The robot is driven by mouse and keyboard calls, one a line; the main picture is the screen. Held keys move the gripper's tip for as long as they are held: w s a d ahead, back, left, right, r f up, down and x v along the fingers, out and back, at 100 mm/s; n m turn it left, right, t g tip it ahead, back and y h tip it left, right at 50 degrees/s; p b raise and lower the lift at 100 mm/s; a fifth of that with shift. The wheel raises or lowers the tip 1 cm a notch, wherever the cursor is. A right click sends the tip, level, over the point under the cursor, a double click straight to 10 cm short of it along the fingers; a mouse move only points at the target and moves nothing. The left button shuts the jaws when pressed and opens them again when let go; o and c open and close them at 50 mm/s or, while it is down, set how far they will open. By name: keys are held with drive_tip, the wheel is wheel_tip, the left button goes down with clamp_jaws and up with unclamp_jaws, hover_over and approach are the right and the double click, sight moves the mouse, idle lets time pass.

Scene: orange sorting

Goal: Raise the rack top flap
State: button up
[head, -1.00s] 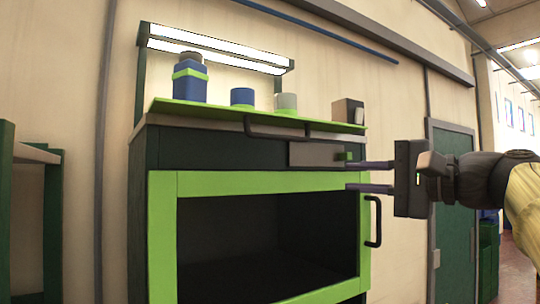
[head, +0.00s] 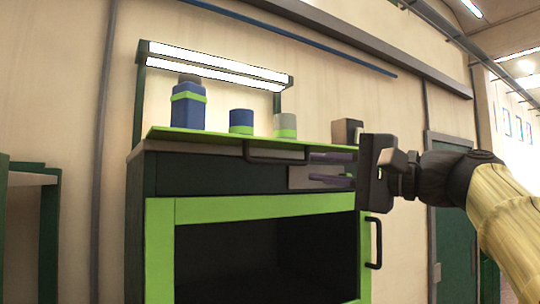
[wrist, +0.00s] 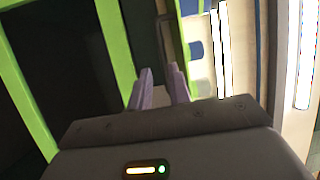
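The rack is a dark green cabinet with a bright green front frame (head: 160,240). Its thin green top flap (head: 200,138) lies flat across the top, with a dark bar handle (head: 275,158) along its front edge. My gripper (head: 332,169) is in front of the rack's upper right, fingers pointing left, near the handle's right end. The fingers are apart with nothing visible between them. The wrist view shows the two pale purple fingers (wrist: 160,90) parted, with the dark handle (wrist: 172,40) just beyond them. Contact with the handle cannot be told.
A blue bottle (head: 188,108), a blue cup (head: 241,121), a grey cup (head: 285,125) and a dark box (head: 346,131) stand on top. A lamp bar (head: 215,66) spans above them. A side handle (head: 374,243) sticks out at the lower right.

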sight(272, 162)
drive_tip(key=p+x, duration=0.1)
drive_tip(key=x, duration=0.2)
drive_tip(key=p+x, duration=0.2)
drive_tip(key=x, duration=0.1)
drive_tip(key=p+x, duration=0.1)
drive_tip(key=x, duration=0.3)
drive_tip(key=shift+s+a+r+p, duration=0.1)
drive_tip(key=shift+r+p, duration=0.15)
drive_tip(key=shift+p, duration=0.1)
drive_tip(key=shift+w+a+f, duration=0.1)
drive_tip(key=shift+w+a, duration=0.35)
drive_tip(key=shift+a, duration=0.05)
drive_tip(key=shift+s, duration=0.1)
clamp_jaws()
